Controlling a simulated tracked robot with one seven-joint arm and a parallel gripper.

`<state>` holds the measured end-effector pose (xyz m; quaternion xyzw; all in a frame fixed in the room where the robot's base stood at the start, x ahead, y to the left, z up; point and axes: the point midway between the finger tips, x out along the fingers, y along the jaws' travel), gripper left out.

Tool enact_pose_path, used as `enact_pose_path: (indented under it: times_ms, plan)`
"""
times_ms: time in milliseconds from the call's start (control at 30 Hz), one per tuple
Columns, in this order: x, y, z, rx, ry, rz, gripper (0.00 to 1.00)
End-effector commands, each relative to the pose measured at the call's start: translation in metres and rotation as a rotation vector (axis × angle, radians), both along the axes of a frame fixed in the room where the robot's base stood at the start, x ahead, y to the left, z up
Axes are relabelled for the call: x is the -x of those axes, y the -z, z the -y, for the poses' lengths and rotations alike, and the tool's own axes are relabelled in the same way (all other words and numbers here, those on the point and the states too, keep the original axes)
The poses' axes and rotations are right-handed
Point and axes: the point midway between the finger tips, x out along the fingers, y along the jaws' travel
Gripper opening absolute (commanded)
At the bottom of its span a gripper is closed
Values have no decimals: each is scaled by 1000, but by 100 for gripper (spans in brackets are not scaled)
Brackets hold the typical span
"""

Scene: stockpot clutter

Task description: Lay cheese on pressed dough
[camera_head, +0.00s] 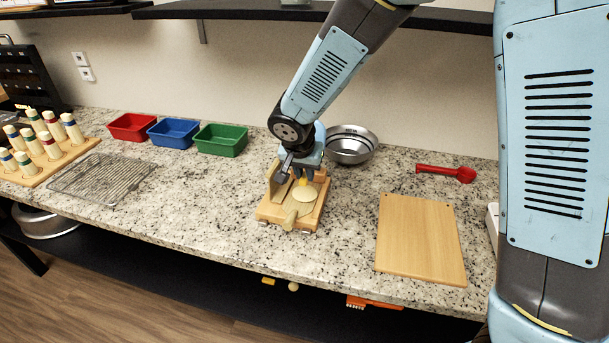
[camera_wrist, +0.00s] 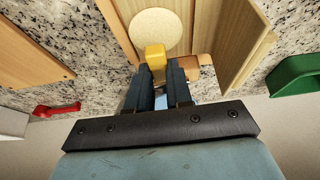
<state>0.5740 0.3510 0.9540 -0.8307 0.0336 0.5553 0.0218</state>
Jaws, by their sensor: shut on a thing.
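A yellow block of cheese (camera_head: 301,182) is held between the fingertips of my gripper (camera_head: 303,175). In the wrist view the cheese (camera_wrist: 154,56) sticks out past the dark fingers (camera_wrist: 161,75), which are shut on it. The pressed dough, a flat pale disc (camera_head: 298,200), lies on the wooden press (camera_head: 268,213). It also shows in the wrist view (camera_wrist: 156,32), with the cheese over its near edge. I cannot tell whether the cheese touches the dough.
A steel bowl (camera_head: 352,147) stands behind the press. Red (camera_head: 131,128), blue (camera_head: 174,134) and green (camera_head: 222,141) bins stand at the back left. A wooden board (camera_head: 420,240) and red scoop (camera_head: 445,172) lie to the right. A wire rack (camera_head: 102,178) lies left.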

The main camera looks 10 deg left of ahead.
Motion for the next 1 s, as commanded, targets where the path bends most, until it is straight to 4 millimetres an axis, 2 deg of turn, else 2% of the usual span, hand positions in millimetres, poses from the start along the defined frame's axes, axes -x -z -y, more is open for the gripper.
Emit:
enact_pose_path:
  times_ms: [100, 933, 967, 1000]
  plan:
    - [1, 12, 0, 1, -2, -1, 0]
    - [1, 23, 0, -1, -3, 0, 0]
    - [1, 23, 0, -1, -3, 0, 21]
    - [1, 23, 0, -1, -3, 0, 25]
